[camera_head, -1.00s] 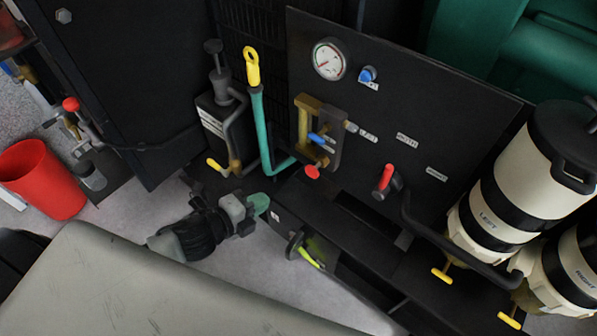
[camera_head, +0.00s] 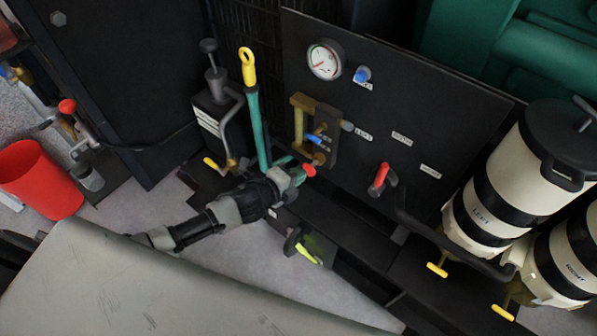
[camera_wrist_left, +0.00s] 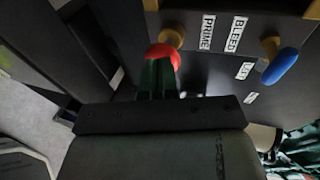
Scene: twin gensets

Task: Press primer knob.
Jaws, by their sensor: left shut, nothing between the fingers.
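A red knob (camera_head: 309,170) sits on a brass stem low on the brass and dark valve block (camera_head: 318,135) of the black panel. In the left wrist view the red knob (camera_wrist_left: 163,54) is close to a label reading PRIME (camera_wrist_left: 207,32). My left gripper (camera_head: 297,174) is shut and empty, its green fingertips at the knob, just left of it in the head view. In the left wrist view the fingertips (camera_wrist_left: 158,76) meet the knob's near side, and whether they touch or press it I cannot tell. My right gripper is not in view.
A blue handle (camera_wrist_left: 281,66) by a BLEED label is close to the right of the knob. A teal lever (camera_head: 258,130) with a yellow ring stands left. A red-gripped handle (camera_head: 379,178) and cream canisters (camera_head: 487,205) are to the right. A grey surface (camera_head: 150,285) fills the foreground.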

